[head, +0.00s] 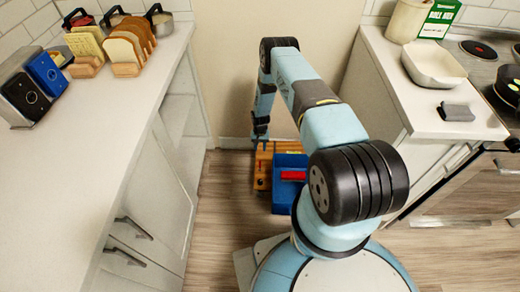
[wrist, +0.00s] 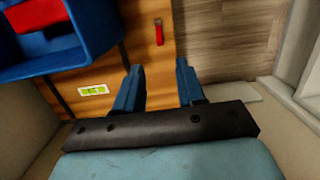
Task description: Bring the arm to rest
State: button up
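My arm stretches forward from my base between the two counters and bends down at its far end. My gripper (head: 260,132) hangs low, near the back wall, over the left part of a wooden board or box. In the wrist view my gripper (wrist: 158,85) shows two blue fingers set well apart with nothing between them. The wooden surface (wrist: 148,60) lies below the fingers, with a red piece and a small green level on it.
The left counter (head: 88,122) holds bread racks and a toaster. The right counter (head: 395,75) holds a white dish (head: 433,65) and a grey block (head: 456,112). Floor is open at front left.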

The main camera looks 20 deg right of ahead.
dwell(0.4)
jog(key=w+r+t, duration=0.1)
jog(key=w+r, duration=0.2)
jog(key=r, duration=0.7)
jog(key=w+r+n, duration=0.1)
jog(key=w+r, duration=0.2)
jog(key=r, duration=0.7)
jog(key=w+r+t, duration=0.1)
jog(key=w+r, duration=0.2)
jog(key=r, duration=0.7)
jog(key=s+r+t, duration=0.1)
jog(key=s+r, duration=0.2)
jog(key=r, duration=1.1)
jog(key=s+r, duration=0.2)
jog(key=r, duration=1.3)
jog(key=s+r+n+t, duration=0.2)
jog(key=s+r, duration=1.6)
jog(key=r, duration=0.3)
jog(key=s+r+t, duration=0.1)
jog(key=s+r, duration=0.1)
jog(key=s, duration=1)
jog(key=s+r+t, duration=0.1)
jog(key=s+r, duration=0.2)
jog(key=s, duration=1)
jog(key=shift+a+n, duration=0.3)
jog(key=shift+a, duration=0.1)
